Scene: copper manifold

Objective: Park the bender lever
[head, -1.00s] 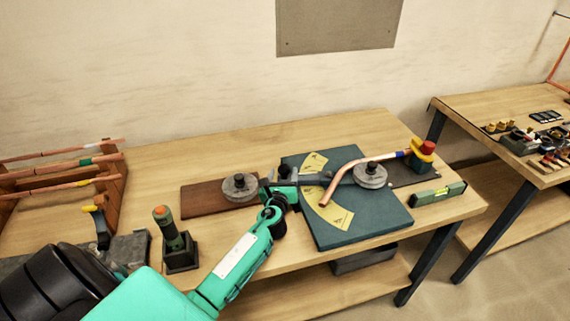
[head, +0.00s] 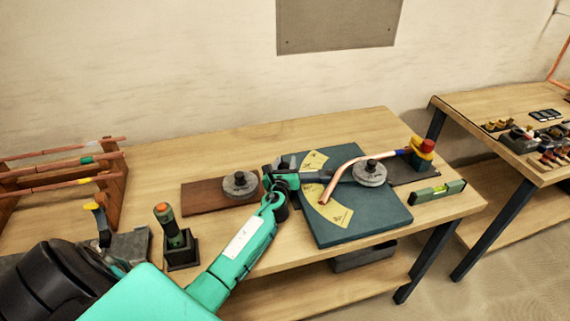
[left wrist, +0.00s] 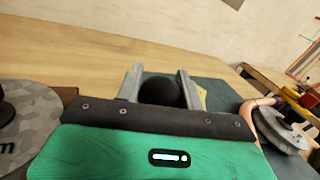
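The bender is a blue-green base plate (head: 358,228) with yellow angle scales (head: 328,208) and a round grey former (head: 369,173). A bent copper pipe (head: 345,170) runs past the former. The dark lever bar (head: 318,176) reaches left from the former to my left gripper (head: 281,177), at the plate's left edge. In the left wrist view the lever's round black grip end (left wrist: 159,91) fills the gap between my two grey fingers, which look shut on it. The gripper hides part of the lever in the head view. My right gripper is not in view.
A brown board with a grey disc (head: 239,184) lies left of the gripper. A tool in a black holder (head: 178,244) and a pipe rack (head: 113,187) stand further left. A green level (head: 438,192) and red-yellow stop (head: 421,152) are right. The back left table is clear.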

